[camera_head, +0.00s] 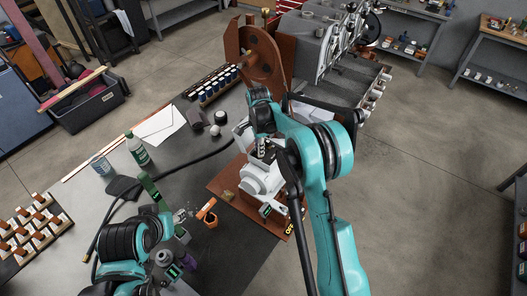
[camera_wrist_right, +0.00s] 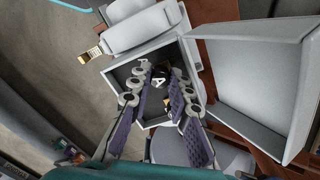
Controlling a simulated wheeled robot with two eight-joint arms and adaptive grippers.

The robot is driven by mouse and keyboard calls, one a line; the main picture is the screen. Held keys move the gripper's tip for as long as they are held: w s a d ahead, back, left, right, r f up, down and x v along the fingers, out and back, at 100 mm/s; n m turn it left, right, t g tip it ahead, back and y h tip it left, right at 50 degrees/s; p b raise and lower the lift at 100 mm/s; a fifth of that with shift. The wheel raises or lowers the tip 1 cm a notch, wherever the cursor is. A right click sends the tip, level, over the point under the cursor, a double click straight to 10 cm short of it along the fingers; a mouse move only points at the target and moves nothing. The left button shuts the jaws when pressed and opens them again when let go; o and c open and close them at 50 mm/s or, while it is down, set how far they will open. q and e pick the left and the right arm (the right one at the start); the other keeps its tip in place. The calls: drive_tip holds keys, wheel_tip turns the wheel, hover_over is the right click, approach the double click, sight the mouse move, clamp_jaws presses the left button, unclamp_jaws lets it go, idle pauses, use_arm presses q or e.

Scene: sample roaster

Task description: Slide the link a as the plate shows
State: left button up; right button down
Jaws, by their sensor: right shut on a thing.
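A white box (camera_head: 262,180) stands on a brown board, and its inside shows in the right wrist view, with a grey wall (camera_wrist_right: 121,72). Link a, a small black piece with a white letter A (camera_wrist_right: 157,81), sits in the box. My right gripper (camera_wrist_right: 161,74) reaches into the box, its fingertips closed on either side of link a. In the head view my right arm partly hides this gripper and the box. My left gripper (camera_head: 182,262) is low on the left, away from the box; its finger opening is unclear. I cannot make out a plate showing a direction.
A white open lid (camera_wrist_right: 255,85) stands beside the box. The brown board (camera_head: 227,187) bears a yellow OFF label (camera_head: 289,229). An orange piece (camera_head: 207,209), a green bottle (camera_head: 138,150) and a can (camera_head: 101,167) stand on the table. The roaster (camera_head: 262,55) is behind.

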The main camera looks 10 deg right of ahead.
drive_tip(key=c, duration=1.4)
unclamp_jaws()
drive_tip(key=shift+w+a+r, duration=0.1)
drive_tip(key=shift+a, duration=0.1)
drive_tip(key=shift+r, duration=0.45)
wheel_tip(320, 180, up, 11)
drive_tip(key=shift+f, duration=0.1)
